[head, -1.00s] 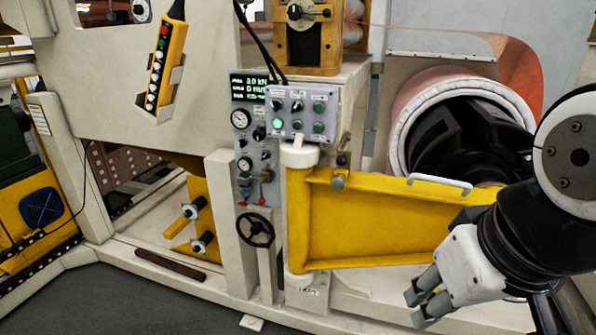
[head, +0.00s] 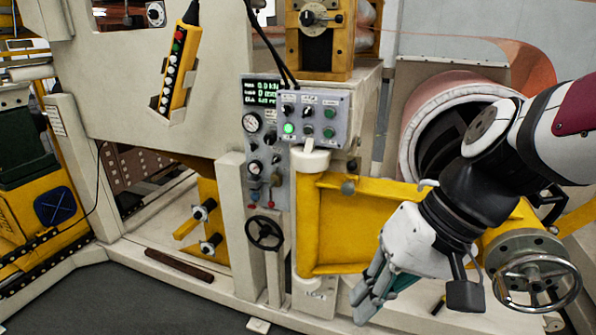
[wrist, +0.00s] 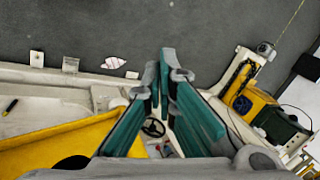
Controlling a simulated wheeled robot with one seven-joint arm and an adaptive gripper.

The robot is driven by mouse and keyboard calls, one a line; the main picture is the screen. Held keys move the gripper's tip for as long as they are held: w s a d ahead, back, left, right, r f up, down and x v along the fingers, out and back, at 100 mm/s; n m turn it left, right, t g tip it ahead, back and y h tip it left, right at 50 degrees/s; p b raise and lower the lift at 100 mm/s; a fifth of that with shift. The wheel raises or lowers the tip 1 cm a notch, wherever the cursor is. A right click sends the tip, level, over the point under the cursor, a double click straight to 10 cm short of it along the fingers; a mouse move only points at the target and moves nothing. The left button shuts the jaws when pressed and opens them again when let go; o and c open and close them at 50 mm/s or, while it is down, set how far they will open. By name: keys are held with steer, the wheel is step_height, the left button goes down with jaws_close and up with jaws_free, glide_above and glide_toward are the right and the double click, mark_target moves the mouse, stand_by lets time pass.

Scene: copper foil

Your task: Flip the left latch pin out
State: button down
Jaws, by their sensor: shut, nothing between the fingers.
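No part is clearly recognisable as the left latch pin. A small grey knob (head: 348,187) sits on the upper edge of the yellow swing arm (head: 340,230). Two black-ended pins, an upper one (head: 204,210) and a lower one (head: 210,244), stick out of a yellow plate further left. My gripper (head: 366,298) is shut and empty, pointing down and left in front of the swing arm's lower edge. It is apart from the knob and pins. In the wrist view my gripper (wrist: 163,68) shows its teal fingers close together, with nothing between them.
A grey control box (head: 312,117) with a lit green button stands above the swing arm's hinge post (head: 308,220). A black handwheel (head: 264,233) is left of the post. A larger metal handwheel (head: 537,282) is at lower right. Grey floor (head: 120,305) is clear at lower left.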

steer(key=w+a+m+y, duration=0.1)
steer(key=w+a+y, duration=0.2)
steer(key=w+y, duration=0.35)
steer(key=m+t+h, duration=0.4)
steer(key=m+t, duration=0.7)
steer(key=t, duration=0.4)
glide_toward(366, 190)
steer(key=s+r, duration=0.1)
steer(key=s, duration=0.1)
steer(key=shift+a+r+y+p, duration=0.1)
steer(key=shift+a+y+p, duration=0.2)
steer(key=shift+p, duration=0.15)
steer(key=shift+a, duration=0.1)
steer(key=x, duration=1)
steer(key=shift+r+p, duration=0.1)
steer(key=shift+p, duration=0.2)
steer(key=shift+s, duration=0.15)
